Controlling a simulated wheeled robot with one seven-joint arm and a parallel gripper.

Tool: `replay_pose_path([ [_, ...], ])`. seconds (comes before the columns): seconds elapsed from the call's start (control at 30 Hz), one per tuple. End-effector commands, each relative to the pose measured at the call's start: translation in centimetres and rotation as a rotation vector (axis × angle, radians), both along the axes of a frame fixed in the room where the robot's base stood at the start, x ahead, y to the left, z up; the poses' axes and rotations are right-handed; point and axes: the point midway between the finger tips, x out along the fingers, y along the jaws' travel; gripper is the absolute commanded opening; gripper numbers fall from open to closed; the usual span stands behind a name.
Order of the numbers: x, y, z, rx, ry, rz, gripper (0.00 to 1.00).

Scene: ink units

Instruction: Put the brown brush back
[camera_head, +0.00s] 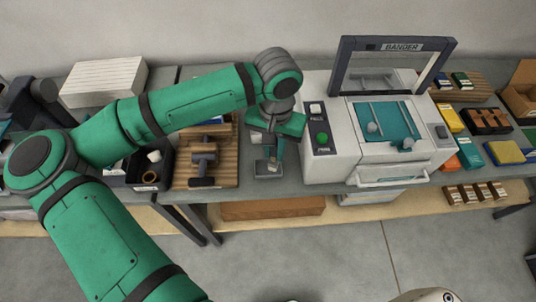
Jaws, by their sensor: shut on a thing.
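My gripper (274,148) is at the end of my green arm, pointing down just left of the white BANDER machine. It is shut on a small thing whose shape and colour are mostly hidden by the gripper. A small grey block or holder (268,169) stands on the table directly below the fingers; I cannot tell whether the held thing touches it. I cannot make out the brown brush clearly.
The white BANDER machine (330,155) with its raised frame stands close right. A striped wooden board (222,172) with a dark tool (203,162) lies left. A dark bin (147,178) is further left. Small coloured boxes (470,152) are at the right.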

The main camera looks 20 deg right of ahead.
Motion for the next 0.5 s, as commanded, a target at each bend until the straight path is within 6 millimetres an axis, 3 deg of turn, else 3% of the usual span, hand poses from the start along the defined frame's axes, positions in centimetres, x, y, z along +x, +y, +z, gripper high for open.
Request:
replay_pose_path([
  [0.2, 1.7, 0.5, -2.1, -0.001, -0.001, 0.000, 0.00],
  [0.37, 2.2, 0.6, -2.8, -0.001, 0.001, 0.000, 0.00],
  [0.5, 2.6, 0.8, -4.4, 0.000, 0.003, 0.000, 0.00],
])
